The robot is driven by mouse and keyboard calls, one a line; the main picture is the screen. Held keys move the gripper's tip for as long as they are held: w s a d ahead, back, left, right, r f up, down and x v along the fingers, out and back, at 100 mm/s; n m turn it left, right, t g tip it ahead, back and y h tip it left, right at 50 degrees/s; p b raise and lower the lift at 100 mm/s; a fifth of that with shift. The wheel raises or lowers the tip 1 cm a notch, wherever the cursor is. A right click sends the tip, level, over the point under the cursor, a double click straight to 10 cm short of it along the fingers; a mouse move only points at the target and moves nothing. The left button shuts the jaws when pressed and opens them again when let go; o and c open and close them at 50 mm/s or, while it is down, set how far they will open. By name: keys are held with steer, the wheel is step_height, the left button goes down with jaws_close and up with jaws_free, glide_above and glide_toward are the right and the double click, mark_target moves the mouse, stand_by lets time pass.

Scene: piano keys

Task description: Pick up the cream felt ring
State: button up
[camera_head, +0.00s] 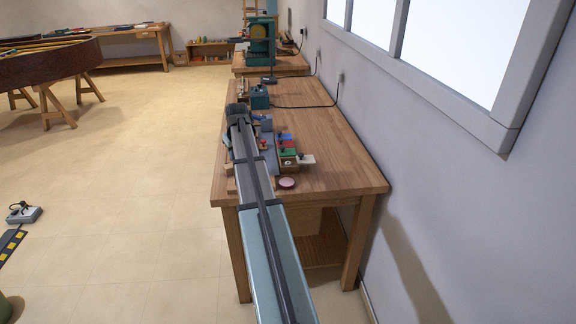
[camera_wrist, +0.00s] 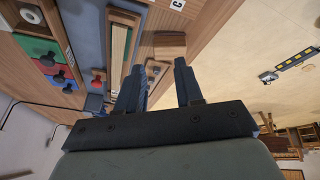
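My gripper (camera_wrist: 159,72) points over the workbench, its two dark fingers apart with a gap between them. It also shows in the head view (camera_head: 238,112), above the bench's left side. Nothing is clearly held; a wooden block (camera_wrist: 170,44) lies beyond the fingertips. I cannot make out the cream felt ring for certain. A small pale round piece (camera_wrist: 30,14) at the top left of the wrist view may be it, but its shape is too small to tell. A white label marked C (camera_wrist: 177,4) shows at the top edge.
Green (camera_wrist: 38,49) and red (camera_wrist: 53,78) panels with dark knobs lie left of the fingers. A long slotted wooden piece (camera_wrist: 118,48) is closer. A pinkish round item (camera_head: 287,183) sits near the bench's (camera_head: 345,181) near edge.

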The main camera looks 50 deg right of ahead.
steer(key=s+d+r+m, duration=0.3)
steer(key=s+d+m, duration=0.3)
steer(key=s+d, duration=0.8)
glide_toward(288, 164)
steer(key=shift+w+d+f+g+h, duration=0.25)
steer(key=shift+w+f+g+h, duration=0.15)
steer(key=shift+w+f, duration=0.25)
steer(key=shift+x, duration=3.25)
steer(key=shift+w, duration=0.1)
steer(key=shift+c, duration=0.5)
jaws_close()
